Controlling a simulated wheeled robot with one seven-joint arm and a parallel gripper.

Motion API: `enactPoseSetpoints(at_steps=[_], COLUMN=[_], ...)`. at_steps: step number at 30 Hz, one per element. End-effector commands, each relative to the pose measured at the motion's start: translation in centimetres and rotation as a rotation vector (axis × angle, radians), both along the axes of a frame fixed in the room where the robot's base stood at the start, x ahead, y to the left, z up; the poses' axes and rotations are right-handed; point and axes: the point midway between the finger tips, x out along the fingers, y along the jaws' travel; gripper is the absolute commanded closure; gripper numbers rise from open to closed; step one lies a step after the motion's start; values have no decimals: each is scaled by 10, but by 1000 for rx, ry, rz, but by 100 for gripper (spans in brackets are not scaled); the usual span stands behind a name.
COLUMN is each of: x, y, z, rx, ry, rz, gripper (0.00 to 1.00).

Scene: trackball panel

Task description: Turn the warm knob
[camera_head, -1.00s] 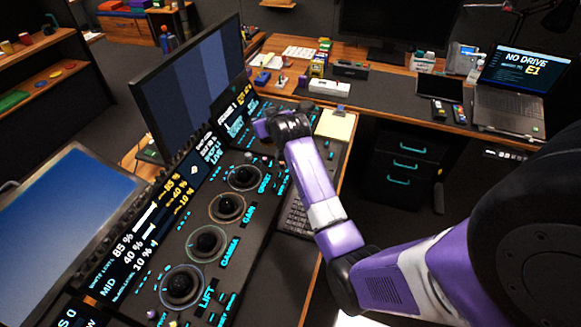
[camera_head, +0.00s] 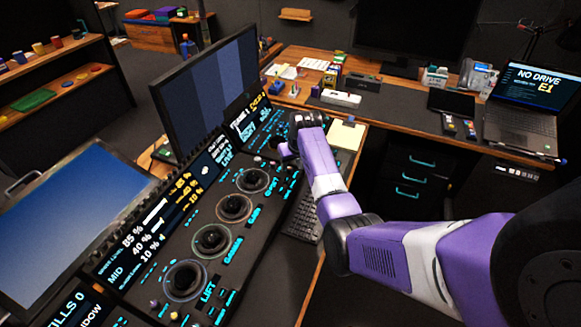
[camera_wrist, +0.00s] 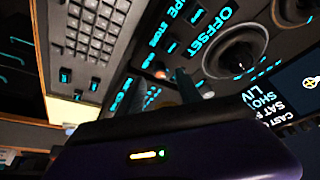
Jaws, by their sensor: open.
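The control panel (camera_head: 215,271) slopes across the lower left of the head view, with a row of black trackballs (camera_head: 235,207). My gripper (camera_head: 284,152) is open just above the panel's far end. In the wrist view, my gripper's dark fingertips (camera_wrist: 186,84) are close over the panel, beside the trackball labelled OFFSET (camera_wrist: 237,54). A small pinkish knob (camera_wrist: 160,72) shows just left of the fingertips. I cannot read a label that marks the warm knob, and my gripper's body hides part of the panel. I see nothing between the fingers.
A tall monitor (camera_head: 212,92) stands behind the panel, with a strip of lit displays at its foot. A keyboard (camera_head: 302,215) lies to the right of the panel; it also shows in the wrist view (camera_wrist: 95,35). A yellow notepad (camera_head: 346,135) lies beyond my forearm.

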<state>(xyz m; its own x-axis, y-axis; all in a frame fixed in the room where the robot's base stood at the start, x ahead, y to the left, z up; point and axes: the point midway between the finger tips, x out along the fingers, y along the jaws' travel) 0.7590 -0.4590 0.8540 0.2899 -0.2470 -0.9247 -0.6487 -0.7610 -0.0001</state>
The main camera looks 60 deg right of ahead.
Motion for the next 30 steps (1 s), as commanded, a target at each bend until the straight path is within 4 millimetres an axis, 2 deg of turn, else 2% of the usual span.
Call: enactPoseSetpoints(at_steps=[3, 8, 19, 20, 24, 26, 30], x=[4, 8, 9, 9, 9, 9, 9], y=[-4, -7, -8, -8, -8, -8, -8], z=[-14, -26, -30, -30, -30, -30, -30], rx=[1, 0, -2, -2, -2, -2, -2], ry=[1, 0, -1, -1, -1, -1, -1], rz=[0, -1, -1, -1, -1, -1, -1], gripper=[58, 58, 58, 62, 89, 100, 100])
